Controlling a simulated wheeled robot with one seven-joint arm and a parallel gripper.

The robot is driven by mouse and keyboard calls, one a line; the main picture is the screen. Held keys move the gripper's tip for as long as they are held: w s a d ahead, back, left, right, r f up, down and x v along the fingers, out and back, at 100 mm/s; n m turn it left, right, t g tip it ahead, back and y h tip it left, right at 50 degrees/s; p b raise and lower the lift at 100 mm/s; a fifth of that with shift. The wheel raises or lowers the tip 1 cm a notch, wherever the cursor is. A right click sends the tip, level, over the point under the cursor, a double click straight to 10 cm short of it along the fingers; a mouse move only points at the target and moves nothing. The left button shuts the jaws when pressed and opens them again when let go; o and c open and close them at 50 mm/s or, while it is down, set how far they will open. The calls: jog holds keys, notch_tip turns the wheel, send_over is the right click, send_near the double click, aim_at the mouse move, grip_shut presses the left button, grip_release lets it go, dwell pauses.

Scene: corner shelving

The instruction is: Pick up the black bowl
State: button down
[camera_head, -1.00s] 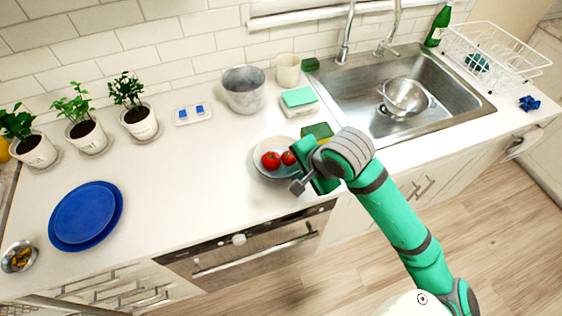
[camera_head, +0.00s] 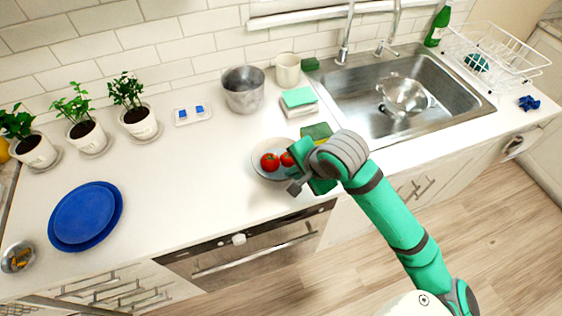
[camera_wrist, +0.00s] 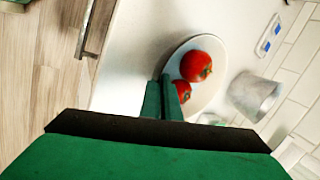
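No bowl that looks black shows. A pale grey-white bowl (camera_head: 262,174) with red tomatoes (camera_head: 270,162) stands on the counter near its front edge. The wrist view also shows this bowl (camera_wrist: 211,98) and its tomatoes (camera_wrist: 196,66). My gripper (camera_head: 301,168) is at the bowl's right side in the head view. In the wrist view its green fingertips (camera_wrist: 163,88) are close together, with the bowl's rim seeming to run between them. The contact itself is partly hidden. The bowl appears to rest on the counter.
A green-yellow sponge (camera_head: 318,131) lies just behind my gripper. A metal pot (camera_head: 244,92), a cup (camera_head: 288,68) and a sponge stack (camera_head: 300,100) stand behind. The sink (camera_head: 385,122) is right. Blue plates (camera_head: 85,215) lie left, with clear counter between.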

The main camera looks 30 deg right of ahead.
jog(key=shift+d, duration=0.2)
jog(key=shift+w, duration=0.15)
dwell(0.3)
jog(key=shift+s+d, duration=0.1)
jog(key=shift+s, duration=0.1)
jog(key=shift+w+a, duration=0.15)
jog(key=shift+a, duration=0.2)
jog(key=shift+d+r, duration=0.15)
jog(key=shift+r, duration=0.05)
